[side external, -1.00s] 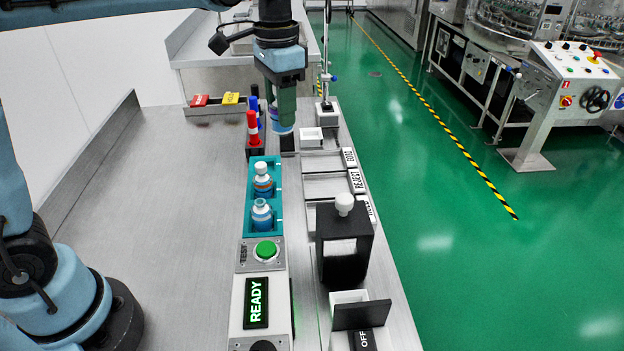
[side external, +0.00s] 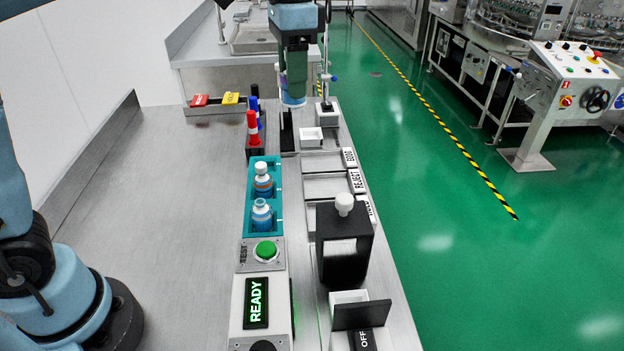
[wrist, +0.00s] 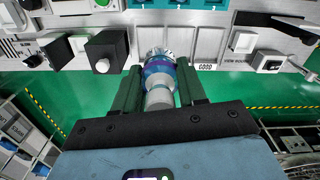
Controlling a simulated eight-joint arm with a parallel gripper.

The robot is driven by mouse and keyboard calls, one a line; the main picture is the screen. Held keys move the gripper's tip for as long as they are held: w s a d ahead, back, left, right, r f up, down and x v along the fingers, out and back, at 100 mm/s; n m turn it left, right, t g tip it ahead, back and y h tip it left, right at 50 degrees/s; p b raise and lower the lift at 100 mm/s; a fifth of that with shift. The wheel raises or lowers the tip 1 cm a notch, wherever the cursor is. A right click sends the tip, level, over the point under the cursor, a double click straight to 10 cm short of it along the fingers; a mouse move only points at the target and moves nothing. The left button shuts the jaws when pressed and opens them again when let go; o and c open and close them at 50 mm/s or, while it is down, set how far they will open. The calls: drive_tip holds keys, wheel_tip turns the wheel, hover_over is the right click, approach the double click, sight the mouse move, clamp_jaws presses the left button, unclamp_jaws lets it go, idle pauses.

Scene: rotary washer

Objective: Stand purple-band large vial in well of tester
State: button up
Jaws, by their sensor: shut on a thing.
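My gripper (side external: 293,88) is shut on a vial high at the far end of the bench, right of the marker pens. In the wrist view, the vial (wrist: 158,68) sits between the fingers (wrist: 158,92), with a blue-purple band, a pale cap towards the camera and a clear end pointing away. In the side view, only its bluish lower end (side external: 293,100) shows below the fingers. The tester with its lit READY display (side external: 256,302) stands at the near end, with a green TEST button (side external: 265,250) behind it. I cannot make out its well clearly.
A teal rack (side external: 249,200) holds two white-capped vials (side external: 263,181). A black box with a white knob (side external: 343,240) stands to the right, near trays labelled REJECT (side external: 356,180) and GOOD (side external: 349,157). Red and blue markers (side external: 253,128) stand behind the rack.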

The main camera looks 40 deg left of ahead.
drive_tip(key=s+d+m, duration=0.5)
drive_tip(key=d+m, duration=0.3)
drive_tip(key=d, duration=0.4)
drive_tip(key=m, duration=0.8)
hover_over(353, 296)
drive_tip(key=s+d, duration=0.1)
drive_tip(key=s, duration=0.1)
wheel_tip(353, 296, down, 23)
drive_tip(key=shift+f, duration=0.1)
drive_tip(key=o, duration=1.1)
drive_tip(key=shift+c, duration=0.2)
